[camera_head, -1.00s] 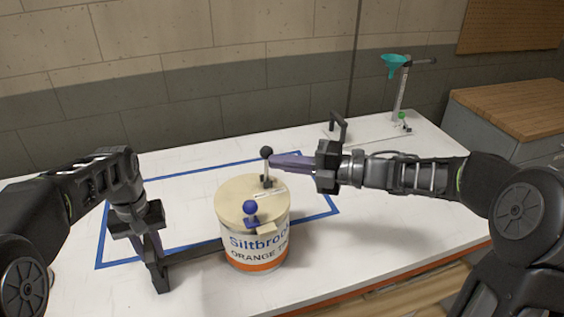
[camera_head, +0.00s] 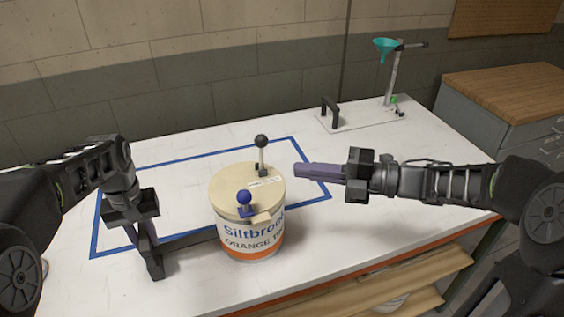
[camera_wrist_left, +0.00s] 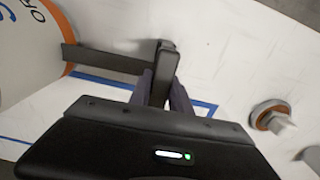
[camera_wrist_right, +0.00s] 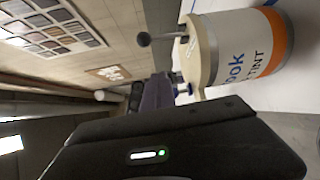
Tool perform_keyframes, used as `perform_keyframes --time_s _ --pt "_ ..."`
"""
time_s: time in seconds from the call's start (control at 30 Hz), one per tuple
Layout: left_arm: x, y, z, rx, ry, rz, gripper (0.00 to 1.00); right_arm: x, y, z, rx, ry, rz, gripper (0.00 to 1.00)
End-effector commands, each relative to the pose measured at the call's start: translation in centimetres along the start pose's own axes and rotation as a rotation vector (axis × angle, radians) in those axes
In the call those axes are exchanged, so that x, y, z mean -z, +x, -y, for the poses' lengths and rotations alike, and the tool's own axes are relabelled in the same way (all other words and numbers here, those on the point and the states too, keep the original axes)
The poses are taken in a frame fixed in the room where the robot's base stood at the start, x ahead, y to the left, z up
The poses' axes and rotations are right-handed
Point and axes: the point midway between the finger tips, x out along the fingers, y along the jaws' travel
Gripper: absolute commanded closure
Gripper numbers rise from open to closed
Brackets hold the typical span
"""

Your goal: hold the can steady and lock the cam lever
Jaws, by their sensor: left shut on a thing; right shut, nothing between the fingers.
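The can (camera_head: 250,237) is white with an orange band and a cream lid, upright on the table. On its lid, a lever with a black ball knob (camera_head: 261,141) stands roughly upright at the back. A blue knob (camera_head: 243,197) sits at the front beside a small tan block. My left gripper (camera_head: 148,232) is shut on the dark bar handle (camera_head: 155,263) left of the can; its arm reaches the can's side, also in the left wrist view (camera_wrist_left: 110,62). My right gripper (camera_head: 298,171) is shut and empty, right of the lid and apart from the lever.
A black handle on a plate (camera_head: 331,112) and a stand with a teal funnel (camera_head: 386,47) are at the back right. The table's right front is clear.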

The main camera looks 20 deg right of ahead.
Motion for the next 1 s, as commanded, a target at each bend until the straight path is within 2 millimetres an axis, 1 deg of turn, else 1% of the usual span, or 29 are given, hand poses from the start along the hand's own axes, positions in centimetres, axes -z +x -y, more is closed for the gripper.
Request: perform_keyframes --time_s 0.1,0.4,0.47,0.57,0.67,0.77,0.8,0.87,0.9,1.0 --pt "0.1 -0.1 0.1 0.0 -0.004 -0.002 1.0 0.0 -0.3 0.1 0.0 0.0 0.0 1.0" --pt "0.1 -0.1 0.1 0.0 -0.005 -0.004 1.0 0.0 -0.2 0.0 -0.004 0.0 0.0 1.0" --pt "0.1 -0.1 0.1 0.0 -0.005 -0.004 1.0 -0.1 0.0 -0.3 -0.015 0.003 0.003 1.0" --pt "0.1 -0.1 0.1 0.0 -0.005 -0.004 1.0 -0.3 0.9 -1.5 -0.057 0.013 0.014 1.0" --pt "0.1 -0.1 0.1 0.0 -0.005 -0.005 1.0 -0.9 2.3 -3.7 -0.135 0.036 0.035 1.0" --pt "0.1 -0.1 0.1 0.0 -0.005 -0.005 1.0 -1.6 4.2 -6.9 -0.251 0.077 0.067 1.0" --pt "0.1 -0.1 0.1 0.0 -0.005 -0.005 1.0 -1.9 5.0 -8.4 -0.305 0.1 0.083 1.0" --pt "0.1 -0.1 0.1 0.0 -0.005 -0.005 1.0 -2.3 6.1 -10.8 -0.393 0.141 0.108 1.0" --pt "0.1 -0.1 0.1 -0.001 -0.005 -0.005 1.0 -2.6 6.8 -12.4 -0.454 0.173 0.125 1.0" --pt "0.2 -0.1 0.1 -0.001 -0.005 -0.005 1.0 -3.4 8.2 -16.1 -0.607 0.268 0.174 1.0"
